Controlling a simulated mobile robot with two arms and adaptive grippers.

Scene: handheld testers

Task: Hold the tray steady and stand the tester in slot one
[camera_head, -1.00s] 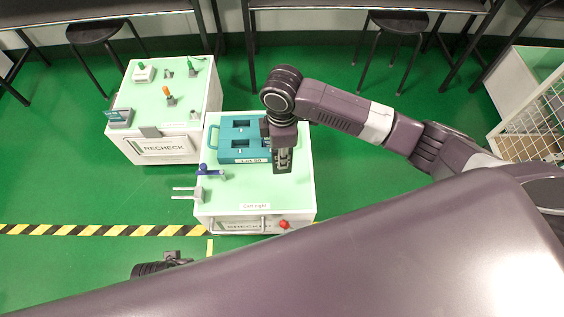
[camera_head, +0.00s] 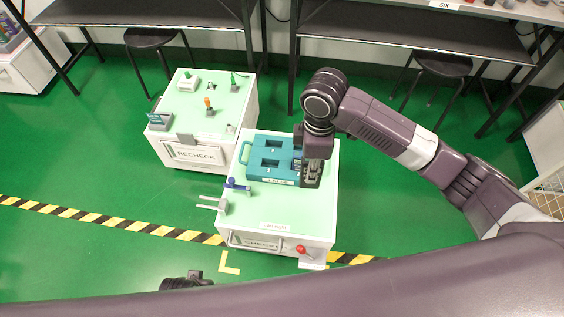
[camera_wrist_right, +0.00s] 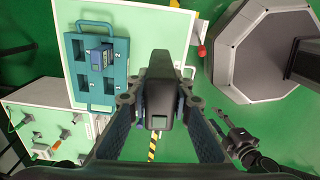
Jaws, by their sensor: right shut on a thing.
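My right gripper (camera_head: 311,178) is at the tray's right side. In the right wrist view it is shut on a dark handheld tester (camera_wrist_right: 158,98), apart from the tray in the picture. My left gripper (camera_head: 187,283) shows only partly at the bottom left, away from the tray; its jaws are unclear.
The right-hand cart (camera_head: 270,210) also bears a blue-handled item (camera_head: 237,185) and a grey pronged fixture (camera_head: 222,206); a red button (camera_head: 301,249) is at its front. The RECHECK cart (camera_head: 200,140) with small tools stands close behind left. Green floor is free at the left.

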